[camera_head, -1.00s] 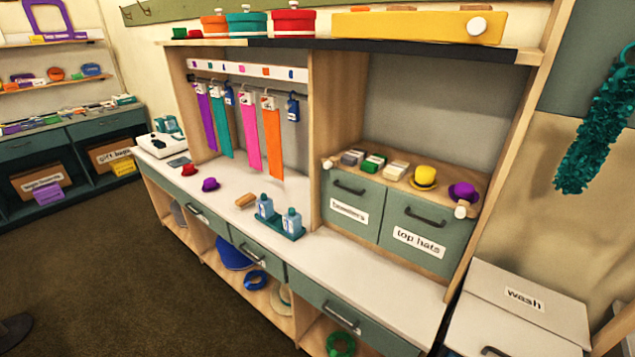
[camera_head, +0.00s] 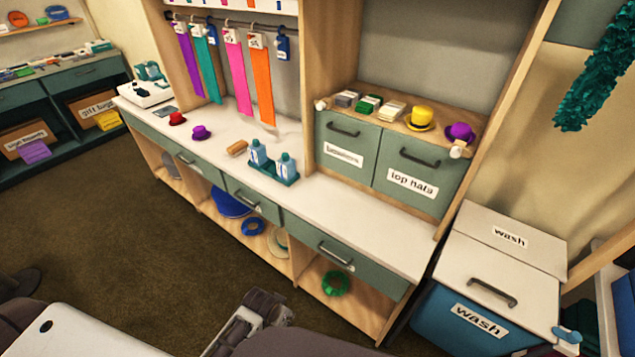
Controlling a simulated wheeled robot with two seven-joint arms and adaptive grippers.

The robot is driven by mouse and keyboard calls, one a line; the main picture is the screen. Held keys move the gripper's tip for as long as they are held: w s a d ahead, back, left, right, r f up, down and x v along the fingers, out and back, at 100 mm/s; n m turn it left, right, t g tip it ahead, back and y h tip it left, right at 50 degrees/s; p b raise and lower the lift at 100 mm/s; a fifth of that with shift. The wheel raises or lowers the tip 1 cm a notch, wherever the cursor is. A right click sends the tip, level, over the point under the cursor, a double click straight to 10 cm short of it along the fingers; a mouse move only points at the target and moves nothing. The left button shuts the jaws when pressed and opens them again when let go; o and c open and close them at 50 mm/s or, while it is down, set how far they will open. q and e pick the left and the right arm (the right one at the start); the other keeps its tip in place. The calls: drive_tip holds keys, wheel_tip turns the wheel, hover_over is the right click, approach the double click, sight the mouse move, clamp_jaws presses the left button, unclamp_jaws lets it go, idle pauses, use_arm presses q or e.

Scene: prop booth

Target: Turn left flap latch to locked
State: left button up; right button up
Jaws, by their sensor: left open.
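The left flap (camera_head: 346,150) is a green-grey door with a dark handle and a white label, in the cabinet on the counter. A small pale knob-like latch (camera_head: 320,104) sits at its upper left corner; its turn position is too small to tell. The right flap (camera_head: 411,180), labelled "top hats", has a similar latch (camera_head: 457,150) at its upper right. Both flaps look closed. My left gripper (camera_head: 268,305) is open at the bottom edge, low in front of the counter and far from the latch. My right gripper is out of view.
A white counter (camera_head: 370,218) runs below the flaps. A bottle tray (camera_head: 272,174) stands on it, left of the flaps. Hats and small boxes lie on the cabinet top. A "wash" bin (camera_head: 475,310) stands at right. The floor in front is clear.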

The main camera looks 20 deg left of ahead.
use_arm(q)
drive_tip(key=w+a+r+m+t+h, duration=0.1)
drive_tip(key=w+a+r+m+t, duration=0.1)
drive_tip(key=w+r, duration=1)
drive_tip(key=w+a+r+m+t+h, duration=0.2)
drive_tip(key=w+r+m+t, duration=0.2)
drive_tip(key=w+r+t, duration=0.3)
drive_tip(key=w+a+r+m+t+h+b, duration=0.1)
drive_tip(key=w+r+t, duration=0.4)
drive_tip(key=w+r, duration=1.3)
wheel_tip(320, 180, up, 9)
drive_tip(key=a+m, duration=0.1)
drive_tip(key=m, duration=0.1)
drive_tip(key=shift+m, duration=0.3)
drive_tip(key=shift+w, duration=0.15)
